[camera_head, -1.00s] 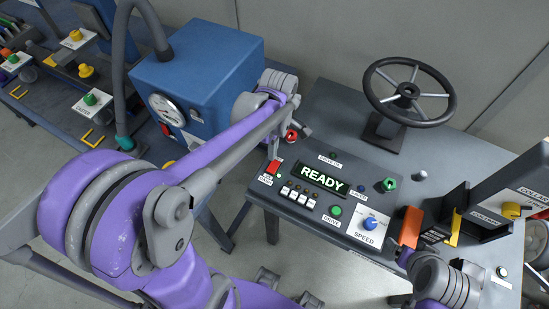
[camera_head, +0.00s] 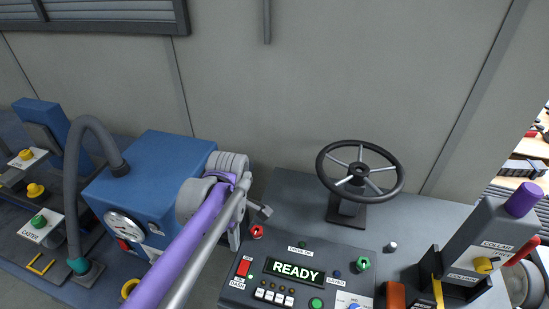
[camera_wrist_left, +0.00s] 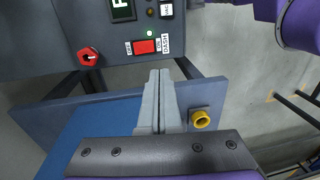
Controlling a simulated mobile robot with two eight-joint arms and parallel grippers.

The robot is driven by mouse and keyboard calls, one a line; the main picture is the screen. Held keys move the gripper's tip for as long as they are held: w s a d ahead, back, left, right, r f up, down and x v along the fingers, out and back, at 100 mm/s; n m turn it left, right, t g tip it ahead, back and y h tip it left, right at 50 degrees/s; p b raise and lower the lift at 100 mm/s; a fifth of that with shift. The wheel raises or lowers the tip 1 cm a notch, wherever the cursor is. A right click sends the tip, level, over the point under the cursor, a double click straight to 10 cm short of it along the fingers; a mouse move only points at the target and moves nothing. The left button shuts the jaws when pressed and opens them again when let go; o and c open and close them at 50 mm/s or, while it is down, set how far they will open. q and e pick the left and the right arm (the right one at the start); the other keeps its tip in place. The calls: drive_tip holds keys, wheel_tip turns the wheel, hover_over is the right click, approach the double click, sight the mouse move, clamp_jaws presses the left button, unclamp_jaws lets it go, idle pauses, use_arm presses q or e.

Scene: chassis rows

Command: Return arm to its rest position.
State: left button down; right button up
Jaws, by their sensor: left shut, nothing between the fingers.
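My left arm (camera_head: 195,240), a purple link with a grey rod beside it, comes in from the bottom left in the head view. Its grey wrist lies in front of the blue box (camera_head: 150,165). My left gripper (camera_head: 234,240) points down between the blue box and the dash panel (camera_head: 330,265), left of the red knob (camera_head: 257,232). In the left wrist view the two light grey fingers (camera_wrist_left: 160,73) are together with nothing between them. They are over the edge of the blue box, near the red dash switch (camera_wrist_left: 144,47). My right gripper is not in view.
A steering wheel (camera_head: 360,172) stands on the table behind the panel, whose display reads READY. A labelled column stand (camera_head: 485,235) is at right. A grey hose (camera_head: 75,160) curves beside the blue box.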

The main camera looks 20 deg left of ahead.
use_arm(q)
drive_tip(key=s+d+f+m+t, duration=0.5)
drive_tip(key=s+m+t, duration=0.2)
drive_tip(key=m, duration=1.1)
drive_tip(key=shift+s, duration=0.3)
drive_tip(key=shift+a, duration=0.1)
idle(0.9)
